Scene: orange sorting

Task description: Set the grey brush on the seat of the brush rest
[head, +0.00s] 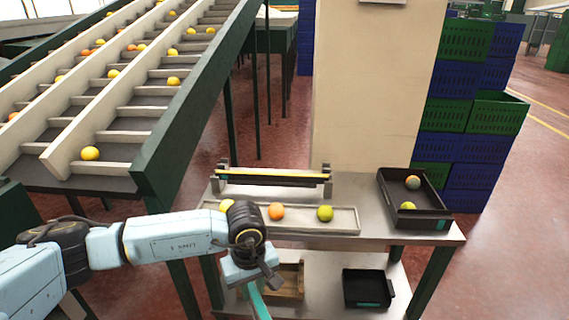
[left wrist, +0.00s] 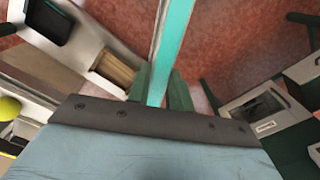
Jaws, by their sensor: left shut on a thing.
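My left gripper (head: 262,284) hangs in front of the table's near edge, shut on a long thin teal and grey piece, which I take to be the grey brush (head: 261,304). In the left wrist view the brush (left wrist: 170,45) runs up out of the picture from between the fingers (left wrist: 160,92). Its far end is out of view. A low stand with two end posts and a black and yellow bar, likely the brush rest (head: 272,178), is at the back left of the table. My gripper is apart from it, nearer and lower. My right gripper is out of view.
A pale tray (head: 343,219) with several fruits lies before the stand. A black tray (head: 436,202) with two fruits is at the right. On the lower shelf are a wooden crate (head: 291,281) and black bin (head: 366,289). The conveyor (head: 190,110) rises at left.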

